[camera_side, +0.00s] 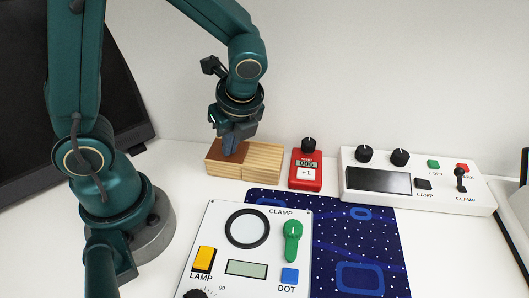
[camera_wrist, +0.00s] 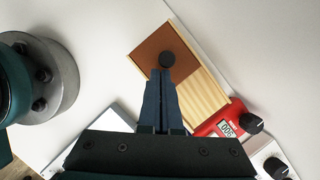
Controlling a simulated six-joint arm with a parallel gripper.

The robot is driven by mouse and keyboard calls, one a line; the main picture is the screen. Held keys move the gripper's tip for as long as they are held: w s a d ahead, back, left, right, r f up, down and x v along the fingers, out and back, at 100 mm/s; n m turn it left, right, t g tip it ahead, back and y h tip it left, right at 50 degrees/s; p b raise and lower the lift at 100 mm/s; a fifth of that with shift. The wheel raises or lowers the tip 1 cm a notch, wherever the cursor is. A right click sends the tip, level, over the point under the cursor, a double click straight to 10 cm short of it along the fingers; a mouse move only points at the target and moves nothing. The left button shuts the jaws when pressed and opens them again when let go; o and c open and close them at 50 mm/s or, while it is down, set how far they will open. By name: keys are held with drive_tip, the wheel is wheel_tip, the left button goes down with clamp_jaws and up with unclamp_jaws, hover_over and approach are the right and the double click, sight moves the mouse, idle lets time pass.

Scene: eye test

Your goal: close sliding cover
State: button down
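A light-wood box (camera_side: 262,162) stands at the back of the table and also shows in the wrist view (camera_wrist: 203,97). A brown sliding cover (camera_side: 216,149) lies over its left part in the side view. In the wrist view the cover (camera_wrist: 150,46) is at the upper end, with a round dark knob (camera_wrist: 167,59) on it. My gripper (camera_side: 230,153) points down at the cover. In the wrist view its fingers (camera_wrist: 162,72) are together, with their tips right by the knob. The knob shows beyond the tips, not between them. I cannot tell whether they touch.
A red counter (camera_side: 306,169) stands close right of the box. A white panel (camera_side: 418,182) with knobs and switches is farther right. A second white panel (camera_side: 215,229) lies in front, partly on a blue patterned mat (camera_side: 345,235). A black screen (camera_side: 70,100) stands left.

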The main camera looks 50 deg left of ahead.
drive_tip(key=d, duration=0.4)
drive_tip(key=shift+d, duration=0.2)
drive_tip(key=v, duration=0.8)
drive_tip(key=s+a+r+n+t+h, duration=0.1)
drive_tip(key=s+n+t+h, duration=0.1)
drive_tip(key=n, duration=0.7)
drive_tip(key=s+a+r+n+t+h, duration=0.1)
drive_tip(key=s+n+t+h, duration=0.1)
drive_tip(key=n, duration=0.7)
drive_tip(key=shift+s+r+t, duration=0.3)
drive_tip(key=shift+s+t, duration=0.5)
drive_tip(key=shift+s+a, duration=0.1)
